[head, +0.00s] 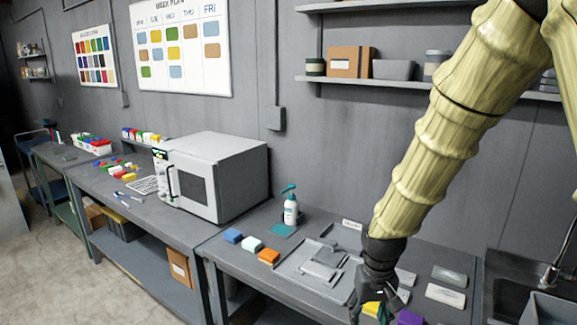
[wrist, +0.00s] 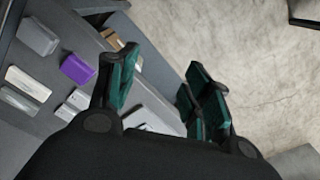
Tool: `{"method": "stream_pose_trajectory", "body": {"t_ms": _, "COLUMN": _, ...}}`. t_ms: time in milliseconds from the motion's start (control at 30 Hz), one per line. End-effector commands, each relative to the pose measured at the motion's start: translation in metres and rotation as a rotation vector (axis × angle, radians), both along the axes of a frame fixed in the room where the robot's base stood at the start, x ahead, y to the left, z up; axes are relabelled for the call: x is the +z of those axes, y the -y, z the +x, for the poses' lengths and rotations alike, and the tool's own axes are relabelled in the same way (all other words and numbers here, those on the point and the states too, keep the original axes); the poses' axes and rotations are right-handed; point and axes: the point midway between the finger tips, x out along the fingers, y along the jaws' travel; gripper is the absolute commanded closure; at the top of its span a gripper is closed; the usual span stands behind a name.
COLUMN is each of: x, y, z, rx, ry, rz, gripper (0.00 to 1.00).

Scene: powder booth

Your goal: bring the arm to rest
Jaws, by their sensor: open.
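My gripper (head: 372,298) hangs at the end of my yellow-sleeved arm, over the front edge of the near bench in the head view. In the wrist view its two green-padded fingers (wrist: 158,92) are spread apart with nothing between them. Beyond and below the fingers lie the bench edge and the floor. The gripper partly hides a yellow block (head: 371,309) in the head view. A purple block (head: 409,318) is just right of it, and it also shows left of the fingers in the wrist view (wrist: 78,69).
A microwave (head: 212,175) stands further left. A sink (head: 515,300) is at right. Open floor lies in front.

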Motion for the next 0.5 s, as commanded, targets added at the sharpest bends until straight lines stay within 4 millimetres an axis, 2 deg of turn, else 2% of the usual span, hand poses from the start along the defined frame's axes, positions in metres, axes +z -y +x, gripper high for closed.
{"method": "stream_pose_trajectory", "body": {"t_ms": 33, "x": -0.012, "y": 0.0, "z": 0.003, "rx": -0.001, "ry": -0.008, "rz": 0.002, "gripper": 0.51}}
{"method": "stream_pose_trajectory", "body": {"t_ms": 233, "x": -0.046, "y": 0.001, "z": 0.0, "rx": -0.001, "ry": -0.014, "rz": 0.013, "gripper": 0.51}}
{"method": "stream_pose_trajectory", "body": {"t_ms": 367, "x": -0.068, "y": 0.001, "z": -0.012, "rx": -0.003, "ry": -0.011, "rz": 0.021, "gripper": 0.51}}
{"method": "stream_pose_trajectory", "body": {"t_ms": 500, "x": -0.1, "y": 0.002, "z": -0.035, "rx": -0.006, "ry": -0.005, "rz": 0.031, "gripper": 0.51}}
